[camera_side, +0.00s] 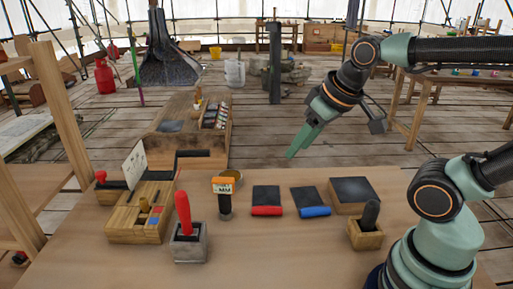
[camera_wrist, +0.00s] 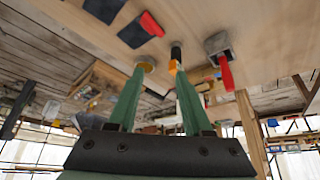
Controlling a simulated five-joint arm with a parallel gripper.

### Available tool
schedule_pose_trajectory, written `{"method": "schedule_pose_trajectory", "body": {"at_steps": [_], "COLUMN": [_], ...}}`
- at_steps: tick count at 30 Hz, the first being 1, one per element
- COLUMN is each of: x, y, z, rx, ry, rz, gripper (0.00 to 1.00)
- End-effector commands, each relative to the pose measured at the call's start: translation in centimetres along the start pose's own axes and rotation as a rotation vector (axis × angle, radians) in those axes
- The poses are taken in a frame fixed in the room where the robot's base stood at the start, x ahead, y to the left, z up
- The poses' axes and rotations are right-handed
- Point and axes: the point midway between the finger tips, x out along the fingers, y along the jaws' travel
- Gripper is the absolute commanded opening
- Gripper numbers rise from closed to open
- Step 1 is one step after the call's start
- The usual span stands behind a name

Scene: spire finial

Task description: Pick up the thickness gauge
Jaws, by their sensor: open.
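What looks like the thickness gauge (camera_side: 224,190), with an orange-framed display head on a dark cylindrical body, stands upright on the wooden bench. In the wrist view the gauge (camera_wrist: 176,57) shows its dark body and orange part just beyond the right fingertip. My gripper (camera_side: 291,154) hangs in the air above and to the right of it in the side view, apart from it. In the wrist view my gripper (camera_wrist: 160,70) has its two green fingers spread, with nothing held between them.
A red-handled tool stands in a grey block (camera_side: 188,247) left of the gauge. A brass round piece (camera_side: 233,176) sits close behind it. Red-edged (camera_side: 266,197) and blue-edged (camera_side: 310,201) dark pads lie to the right. A wooden organiser (camera_side: 135,222) stands at left. The front bench is clear.

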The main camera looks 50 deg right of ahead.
Motion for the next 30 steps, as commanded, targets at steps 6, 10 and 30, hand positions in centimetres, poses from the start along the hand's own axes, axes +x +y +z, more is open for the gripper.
{"method": "schedule_pose_trajectory", "body": {"at_steps": [6,10,30], "x": [0.0,0.0,4.0], "y": [0.0,0.0,-2.5], "z": [0.0,0.0,-8.8], "rx": [0.0,0.0,0.438], "ry": [0.0,0.0,-0.256], "rz": [0.0,0.0,0.041], "gripper": [1.0,1.0,1.0]}}
